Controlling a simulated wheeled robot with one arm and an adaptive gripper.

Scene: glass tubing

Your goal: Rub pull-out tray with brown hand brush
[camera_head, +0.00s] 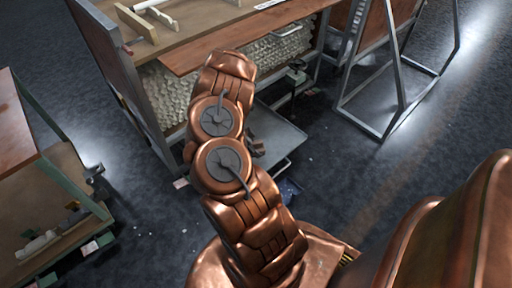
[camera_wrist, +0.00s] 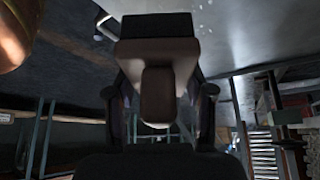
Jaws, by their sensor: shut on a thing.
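My gripper (camera_wrist: 160,104) is shut on the brown hand brush (camera_wrist: 158,55), with a dark finger on each side of its handle. The brush's dark bristle end points to the top of the wrist view, in front of a light grey surface that looks like the pull-out tray (camera_wrist: 235,38). I cannot tell whether the bristles touch it. In the head view, the grey tray (camera_head: 284,135) sits low in front of the bench, and my copper arm hides part of it. The brush and gripper are mostly hidden behind my arm there.
A wooden workbench (camera_head: 205,22) with a reddish board edge stands behind the tray. A metal-framed stand (camera_head: 375,95) is at the right. A shelf cart (camera_head: 48,180) is at the left. Dark floor (camera_head: 330,180) is open right of the tray.

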